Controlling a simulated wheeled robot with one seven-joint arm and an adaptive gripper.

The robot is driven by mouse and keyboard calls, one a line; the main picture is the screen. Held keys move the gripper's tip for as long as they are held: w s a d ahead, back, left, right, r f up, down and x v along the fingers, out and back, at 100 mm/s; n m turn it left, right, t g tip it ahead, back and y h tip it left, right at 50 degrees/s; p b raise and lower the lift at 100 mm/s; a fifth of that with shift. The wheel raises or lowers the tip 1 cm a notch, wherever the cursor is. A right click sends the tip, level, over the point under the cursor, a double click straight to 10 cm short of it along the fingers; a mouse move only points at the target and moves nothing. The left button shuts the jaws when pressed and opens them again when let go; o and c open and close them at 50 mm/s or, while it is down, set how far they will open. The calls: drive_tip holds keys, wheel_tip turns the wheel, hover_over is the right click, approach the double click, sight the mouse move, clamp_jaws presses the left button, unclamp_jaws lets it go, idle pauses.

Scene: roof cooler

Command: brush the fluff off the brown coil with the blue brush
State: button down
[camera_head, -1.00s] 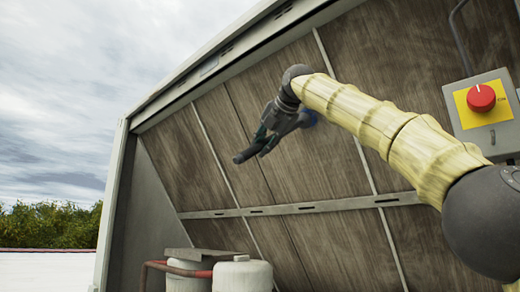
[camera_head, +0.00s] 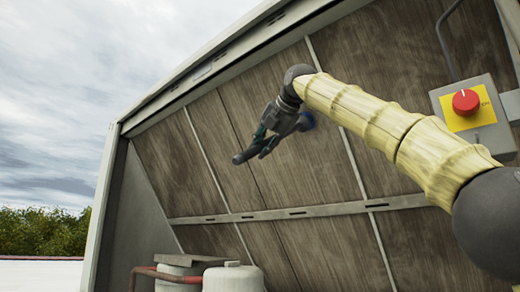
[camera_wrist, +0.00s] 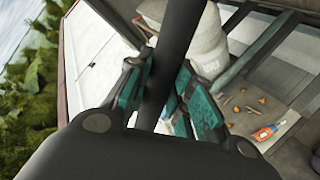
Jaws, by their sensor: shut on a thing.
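The brown coil (camera_head: 330,150) is a broad, slanted wall of streaked brown panels split by pale strips, seen in the head view. My gripper (camera_head: 272,136) is in front of its upper middle part and is shut on the brush. The brush's blue part (camera_head: 307,121) shows behind the gripper, on the coil side. I cannot tell whether it touches the coil. In the wrist view, the brush's dark handle (camera_wrist: 181,25) runs between the green-padded fingers of my gripper (camera_wrist: 165,95). No fluff can be made out clearly at this distance.
A grey box with a red knob (camera_head: 466,102) is on the right. White tanks (camera_head: 233,278) and a red pipe (camera_head: 162,274) stand below the coil. The wrist view shows a white cylinder (camera_wrist: 208,42), small brown scraps and an orange-and-blue object (camera_wrist: 265,133) on the floor.

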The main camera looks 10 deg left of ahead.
drive_tip(key=shift+s+d+b, duration=0.4)
drive_tip(key=shift+s+d, duration=0.15)
drive_tip(key=shift+d, duration=0.25)
drive_tip(key=shift+s+d+b, duration=0.35)
drive_tip(key=shift+s+d, duration=0.25)
drive_tip(key=shift+d, duration=0.2)
drive_tip(key=shift+s+d+b, duration=0.4)
drive_tip(key=shift+s+d, duration=0.15)
drive_tip(key=shift+d, duration=0.25)
drive_tip(key=shift+a, duration=0.1)
drive_tip(key=shift+s+a+f+b, duration=0.55)
drive_tip(key=shift+s+f+b, duration=0.1)
drive_tip(key=shift+s+b, duration=0.15)
drive_tip(key=shift+s+a+f+b, duration=0.5)
drive_tip(key=shift+s+f+b, duration=0.15)
drive_tip(key=shift+b, duration=0.25)
drive_tip(key=shift+s+a+f+b, duration=0.8)
drive_tip(key=shift+s+f+b, duration=0.1)
drive_tip(key=shift+s+b, duration=0.3)
drive_tip(key=shift+s+a+f+b, duration=0.85)
drive_tip(key=shift+s+f+b, duration=0.1)
drive_tip(key=shift+s+b, duration=0.15)
drive_tip(key=shift+s+a+f+b, duration=0.85)
drive_tip(key=shift+s+b, duration=0.25)
drive_tip(key=shift+b, duration=0.15)
drive_tip(key=shift+f, duration=0.1)
